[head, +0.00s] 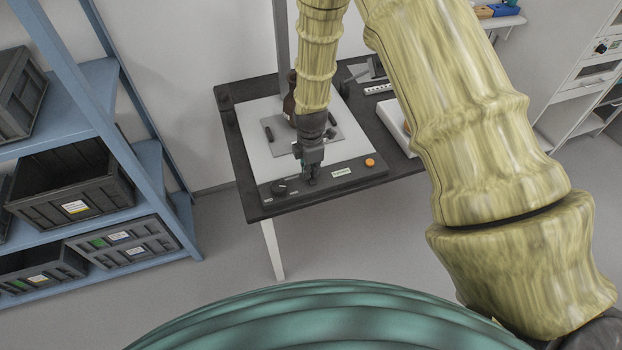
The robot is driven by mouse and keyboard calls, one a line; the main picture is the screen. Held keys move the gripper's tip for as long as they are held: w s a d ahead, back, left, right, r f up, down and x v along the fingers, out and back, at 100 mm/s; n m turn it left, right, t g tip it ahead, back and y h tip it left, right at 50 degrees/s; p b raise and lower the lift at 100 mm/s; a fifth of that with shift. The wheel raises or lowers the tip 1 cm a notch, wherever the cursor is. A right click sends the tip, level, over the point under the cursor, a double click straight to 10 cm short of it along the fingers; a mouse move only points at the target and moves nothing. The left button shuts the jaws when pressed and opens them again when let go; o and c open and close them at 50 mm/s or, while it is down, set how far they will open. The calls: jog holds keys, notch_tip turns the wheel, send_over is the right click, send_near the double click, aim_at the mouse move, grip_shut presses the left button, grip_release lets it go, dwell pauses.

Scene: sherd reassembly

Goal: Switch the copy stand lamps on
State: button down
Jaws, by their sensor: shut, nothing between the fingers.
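The copy stand (262,155) is a pale board with a dark control strip along its front edge, on a black table. My gripper (312,180) points down at the strip, between the knob and the label. It is shut and empty. I cannot tell whether its tips touch the strip. My gripper hides the part of the strip beneath it. Whether the lamps are lit is not clear.
The black table (236,150) carries a white tray (392,118) at the right. A dark brown object (289,104), partly behind my arm, stands on the board. A blue shelf (112,120) with dark crates (75,190) is at the left. Floor is clear in front of the table.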

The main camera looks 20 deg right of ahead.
jog(key=shift+f, duration=0.2)
dwell(0.3)
jog(key=shift+r+p, duration=2.2)
jog(key=shift+r, duration=1.35)
jog(key=s+f+m, duration=0.1)
jog(key=s+f, duration=0.1)
jog(key=s+f+m+b, duration=0.1)
jog(key=s+f, duration=0.1)
jog(key=s+f+m, duration=0.1)
jog(key=s+f, duration=0.1)
jog(key=f, duration=0.1)
jog(key=shift+s+d, duration=0.35)
jog(key=shift+s, duration=0.05)
jog(key=s+d+f+m+b, duration=0.1)
jog(key=s+f+m, duration=0.3)
jog(key=s, duration=0.6)
jog(key=s+f+m+b, duration=0.2)
jog(key=s+f+m, duration=0.2)
jog(key=s, duration=0.5)
jog(key=s+d+f+m+b, duration=0.1)
jog(key=s+f+m, duration=0.3)
jog(key=s+m, duration=0.4)
jog(key=s, duration=0.2)
jog(key=shift+s+d, duration=0.3)
